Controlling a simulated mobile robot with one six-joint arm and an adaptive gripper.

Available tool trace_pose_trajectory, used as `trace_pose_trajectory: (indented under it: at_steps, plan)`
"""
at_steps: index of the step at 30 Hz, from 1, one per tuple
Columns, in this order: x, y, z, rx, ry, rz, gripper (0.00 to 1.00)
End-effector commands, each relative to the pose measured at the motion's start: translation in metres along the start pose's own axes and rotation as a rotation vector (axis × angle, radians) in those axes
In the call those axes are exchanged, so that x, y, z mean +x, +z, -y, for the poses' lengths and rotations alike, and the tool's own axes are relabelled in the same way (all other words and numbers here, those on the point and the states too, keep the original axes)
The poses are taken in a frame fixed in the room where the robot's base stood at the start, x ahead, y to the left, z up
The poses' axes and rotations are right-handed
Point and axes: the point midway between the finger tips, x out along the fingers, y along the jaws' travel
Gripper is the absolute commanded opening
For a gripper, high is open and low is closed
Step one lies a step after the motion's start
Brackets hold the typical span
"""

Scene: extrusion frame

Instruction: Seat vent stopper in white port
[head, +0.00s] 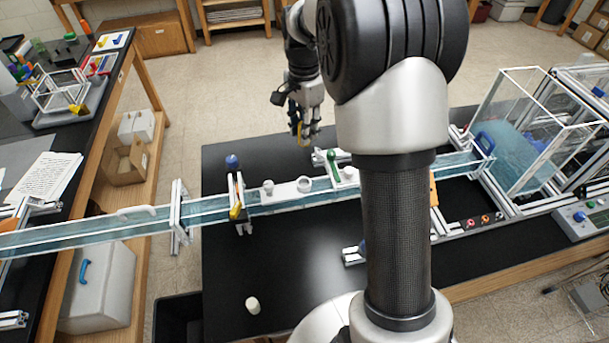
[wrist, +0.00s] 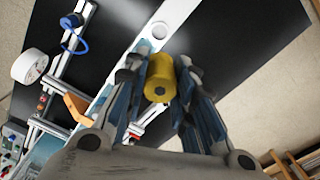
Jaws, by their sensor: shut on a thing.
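My gripper (head: 304,136) hangs beyond the far side of the channel in the head view, above floor level and left of my arm column. In the wrist view my gripper (wrist: 158,82) is shut on a yellow cylindrical stopper (wrist: 160,72) with a dark hole in its end. A bit of yellow shows between the fingers in the head view. A white ring-shaped port (head: 305,184) sits on the white strip over the channel. A round white opening also shows in the wrist view (wrist: 159,30), apart from and above the stopper; I cannot tell whether it is the same one.
The clear channel (head: 100,232) runs between the benches to a water tank (head: 525,130). A white cylinder (head: 268,187) and a green-handled part (head: 331,165) stand close to the port. The black tabletop (head: 300,270) in front is mostly clear.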

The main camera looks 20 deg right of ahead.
Motion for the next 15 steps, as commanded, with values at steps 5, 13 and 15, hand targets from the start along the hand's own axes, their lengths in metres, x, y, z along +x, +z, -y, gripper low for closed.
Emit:
trace_pose_trajectory:
  at_steps: [5,13,15]
  plan:
    - [0.052,0.001,-0.002,-0.001,0.007,0.004,0.04]
    - [0.119,0.001,-0.002,-0.001,0.005,0.002,0.04]
    - [0.129,0.000,-0.002,-0.001,0.003,0.001,0.04]
